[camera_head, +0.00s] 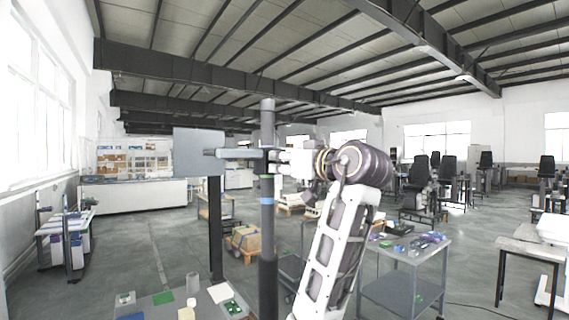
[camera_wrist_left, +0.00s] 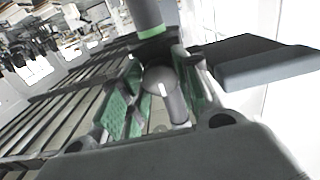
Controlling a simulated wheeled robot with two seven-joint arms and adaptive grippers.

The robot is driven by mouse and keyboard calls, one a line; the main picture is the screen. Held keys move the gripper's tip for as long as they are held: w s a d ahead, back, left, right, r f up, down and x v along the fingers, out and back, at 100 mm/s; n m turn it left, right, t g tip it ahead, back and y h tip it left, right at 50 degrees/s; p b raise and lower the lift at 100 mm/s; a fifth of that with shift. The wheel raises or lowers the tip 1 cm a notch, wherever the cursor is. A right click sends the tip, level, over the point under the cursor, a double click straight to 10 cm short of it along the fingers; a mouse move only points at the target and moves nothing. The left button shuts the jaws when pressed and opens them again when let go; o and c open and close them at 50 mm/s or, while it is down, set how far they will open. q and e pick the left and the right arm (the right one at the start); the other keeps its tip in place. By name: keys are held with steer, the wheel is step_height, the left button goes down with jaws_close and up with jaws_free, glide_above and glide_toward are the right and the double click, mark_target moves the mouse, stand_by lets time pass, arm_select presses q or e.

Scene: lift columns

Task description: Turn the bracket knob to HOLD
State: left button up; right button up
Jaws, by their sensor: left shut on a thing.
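A dark upright column (camera_head: 267,225) with a blue band stands in the middle of the head view. A grey bracket plate (camera_head: 198,152) shows left of it, with a bar reaching to the column. My left gripper (camera_head: 279,157) is at the column at the bracket's height. In the left wrist view, its green-padded fingers (camera_wrist_left: 162,92) are shut on a grey knob (camera_wrist_left: 158,78) with a short handle. The column (camera_wrist_left: 147,12) with a green band shows just above the knob. The HOLD marking and the knob's pointing direction cannot be read. My right gripper is not in view.
A table with papers and small parts (camera_head: 160,305) stands low in front of the column. A grey cart (camera_head: 400,289) with coloured items stands to the right. Open floor (camera_head: 130,240) lies to the left.

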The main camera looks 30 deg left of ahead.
arm_select(q)
steer(key=shift+m, duration=0.5)
steer(key=m, duration=0.4)
steer(key=shift+r+m+p, duration=0.1)
steer(key=shift+m+p, duration=2.4)
steer(key=shift+m, duration=3.9)
